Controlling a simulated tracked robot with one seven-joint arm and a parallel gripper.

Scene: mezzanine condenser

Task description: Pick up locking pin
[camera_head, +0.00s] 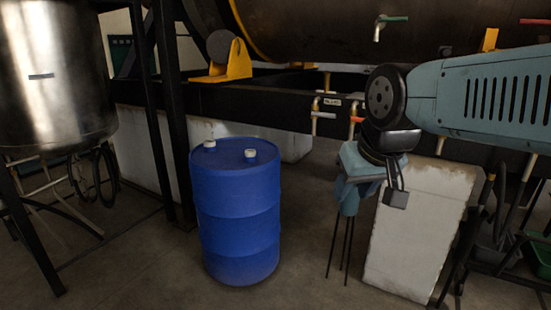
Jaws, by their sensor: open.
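I cannot pick out a locking pin in the head view. My gripper (370,196) hangs below my arm's wrist at the right of centre, pointing down. It is open, and I see nothing held in it. A dark block-like tip shows on its right side. Blue-grey parts show on its left, above thin dark legs (346,245) that reach towards the floor. I cannot tell whether those parts touch my gripper. What lies directly behind my gripper and wrist is hidden.
A blue drum (238,220) with two pale caps stands left of my gripper. A pale concrete block (418,235) stands close at right. A steel tank (55,75) is at left, and a large dark vessel (310,35) lies behind. Bare floor (165,270) shows in front.

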